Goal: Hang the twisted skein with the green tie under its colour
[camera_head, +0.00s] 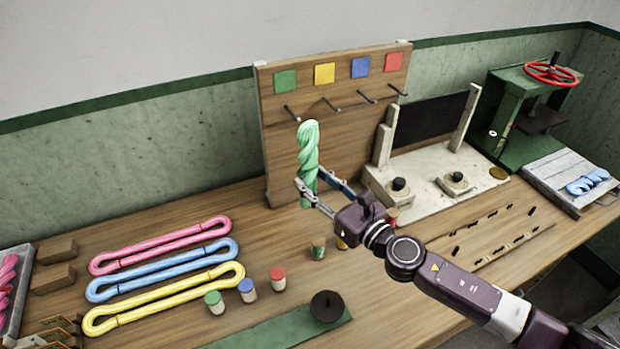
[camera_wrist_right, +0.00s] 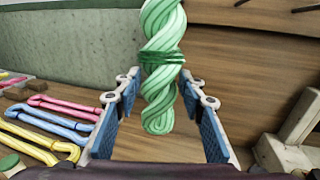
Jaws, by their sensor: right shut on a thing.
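The twisted skein (camera_head: 309,143) is pale green and upright in front of the wooden peg board (camera_head: 350,130). In the right wrist view its darker green tie (camera_wrist_right: 162,57) wraps its middle. My right gripper (camera_head: 311,181) is shut on the skein's lower part; its fingers stand on either side of it in the right wrist view (camera_wrist_right: 160,85). The green card (camera_head: 285,81) is at the board's left, with a dark peg (camera_head: 291,113) below it. The skein's top appears just right of and below this peg; whether they touch is unclear. My left gripper is out of view.
Yellow (camera_head: 324,74), blue (camera_head: 361,67) and red (camera_head: 394,62) cards have pegs below them. Pink (camera_head: 160,245), blue (camera_head: 165,269) and yellow (camera_head: 165,298) skeins lie on the bench. Small jars (camera_head: 278,280) stand in front. A pale basin block (camera_head: 430,185) is right of the board.

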